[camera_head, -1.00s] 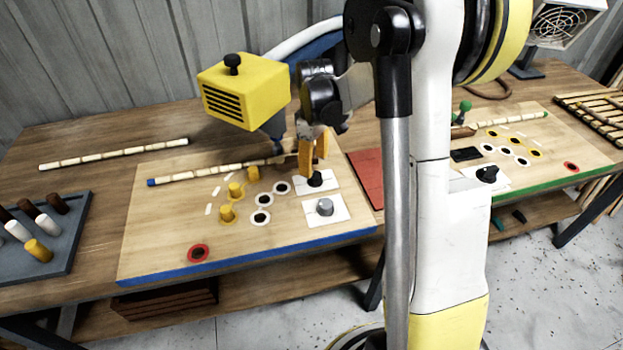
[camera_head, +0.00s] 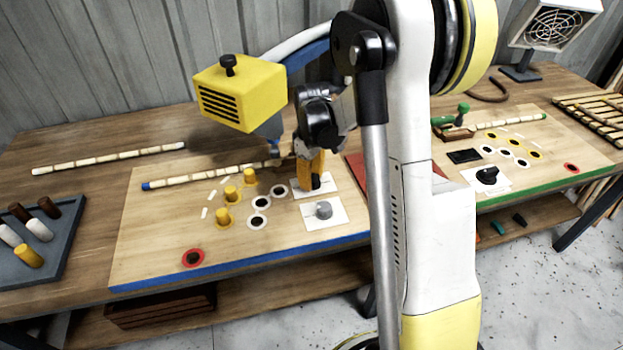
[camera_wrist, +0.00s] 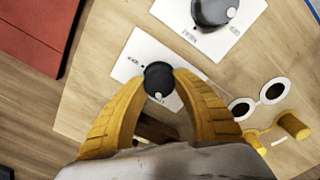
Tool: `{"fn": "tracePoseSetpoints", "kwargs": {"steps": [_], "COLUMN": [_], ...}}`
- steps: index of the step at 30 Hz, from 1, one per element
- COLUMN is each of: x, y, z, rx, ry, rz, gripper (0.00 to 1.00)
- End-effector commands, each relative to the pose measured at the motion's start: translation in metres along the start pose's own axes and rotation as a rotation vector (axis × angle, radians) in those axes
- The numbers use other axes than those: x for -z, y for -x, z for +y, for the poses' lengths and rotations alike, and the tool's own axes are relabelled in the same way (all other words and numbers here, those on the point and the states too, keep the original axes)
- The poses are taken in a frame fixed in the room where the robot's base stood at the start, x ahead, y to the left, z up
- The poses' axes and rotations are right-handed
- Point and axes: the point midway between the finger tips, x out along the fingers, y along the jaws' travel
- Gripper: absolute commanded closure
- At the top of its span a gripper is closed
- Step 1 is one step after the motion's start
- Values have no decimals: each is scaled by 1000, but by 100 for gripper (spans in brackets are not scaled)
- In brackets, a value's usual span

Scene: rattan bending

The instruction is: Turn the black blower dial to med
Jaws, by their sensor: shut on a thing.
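The black blower dial (camera_wrist: 158,82) stands on a white label card (camera_wrist: 128,68) in the wrist view. My gripper (camera_wrist: 162,76) has its two yellow fingers closed against opposite sides of it. The white mark on the dial faces the bottom of the wrist view, between the fingers. The card's print is small and partly covered, so I cannot read which setting the mark meets. In the head view my gripper (camera_head: 311,176) is down at the card and hides most of the dial.
A grey dial (camera_head: 323,210) on its own card stands close in front. Yellow pegs (camera_head: 231,195) and ringed holes are to the left. The yellow blower box (camera_head: 240,92) is behind left. Another black dial (camera_head: 487,175) is on the right board. A red mat (camera_wrist: 40,30) lies nearby.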

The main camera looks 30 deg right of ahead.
Motion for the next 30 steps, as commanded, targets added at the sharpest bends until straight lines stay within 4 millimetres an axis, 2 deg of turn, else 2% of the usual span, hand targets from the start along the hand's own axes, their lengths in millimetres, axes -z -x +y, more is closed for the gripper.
{"fn": "tracePoseSetpoints", "kwargs": {"steps": [8,14,30], "x": [0,0,-1], "y": [0,0,0], "z": [0,0,2], "rx": [1,1,1], "ry": [-26,-119,-601], "rz": [0,-1,-1], "gripper": [97,97,97]}}
